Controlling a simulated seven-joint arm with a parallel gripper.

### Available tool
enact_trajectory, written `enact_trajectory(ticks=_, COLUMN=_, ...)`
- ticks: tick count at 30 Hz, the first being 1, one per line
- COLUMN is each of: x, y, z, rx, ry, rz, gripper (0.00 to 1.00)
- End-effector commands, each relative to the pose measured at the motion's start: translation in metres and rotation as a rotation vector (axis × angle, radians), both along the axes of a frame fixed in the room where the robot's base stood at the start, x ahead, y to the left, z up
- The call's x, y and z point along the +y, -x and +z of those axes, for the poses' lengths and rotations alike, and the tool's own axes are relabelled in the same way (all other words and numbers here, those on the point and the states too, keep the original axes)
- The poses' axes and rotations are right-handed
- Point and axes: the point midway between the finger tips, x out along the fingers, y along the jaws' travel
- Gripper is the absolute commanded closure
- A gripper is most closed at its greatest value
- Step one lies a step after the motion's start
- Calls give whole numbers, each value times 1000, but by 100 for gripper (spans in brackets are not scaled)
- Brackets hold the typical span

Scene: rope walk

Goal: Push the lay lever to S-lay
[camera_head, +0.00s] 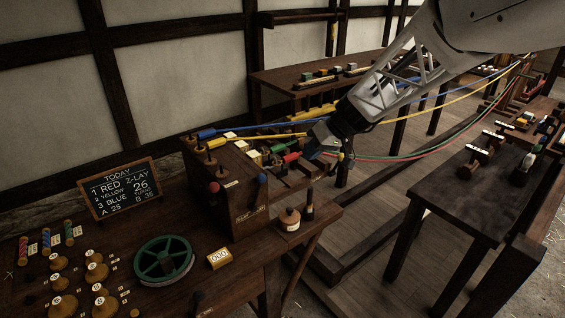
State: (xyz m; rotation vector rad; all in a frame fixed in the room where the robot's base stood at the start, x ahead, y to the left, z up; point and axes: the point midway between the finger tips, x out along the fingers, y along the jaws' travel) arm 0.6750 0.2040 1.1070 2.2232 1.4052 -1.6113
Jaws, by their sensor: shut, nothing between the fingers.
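A dark wooden headstock box (232,200) stands on the near bench. A lever with a blue knob (261,178) rises at its right front face, above a small lettered plate (250,214) too small to read surely. Another lever with a red knob (213,187) is at its left. I cannot tell for certain which is the lay lever or which side is S-lay. My gripper (318,147) is shut and empty, behind and to the right of the box, near the red and green strand ends. It is apart from both knobs. Its fingertips are partly unclear against the dark parts.
Blue, yellow, green and red strands (440,152) run right from the box, close to my gripper. Another bench (445,205) stands at right.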

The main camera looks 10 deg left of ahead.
Motion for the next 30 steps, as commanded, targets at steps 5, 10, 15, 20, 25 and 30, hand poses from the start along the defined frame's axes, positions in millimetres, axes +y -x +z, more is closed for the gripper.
enact_trajectory(ticks=5, x=3, y=-5, z=-2, rx=-5, ry=-8, rz=8, gripper=100)
enact_trajectory(ticks=10, x=4, y=-5, z=-2, rx=-5, ry=-10, rz=8, gripper=100)
enact_trajectory(ticks=15, x=4, y=-5, z=-3, rx=-5, ry=-10, rz=8, gripper=100)
enact_trajectory(ticks=20, x=6, y=-5, z=-5, rx=-4, ry=-9, rz=8, gripper=100)
enact_trajectory(ticks=25, x=13, y=-6, z=-14, rx=-4, ry=-10, rz=9, gripper=100)
enact_trajectory(ticks=30, x=26, y=-6, z=-30, rx=-3, ry=-8, rz=11, gripper=100)
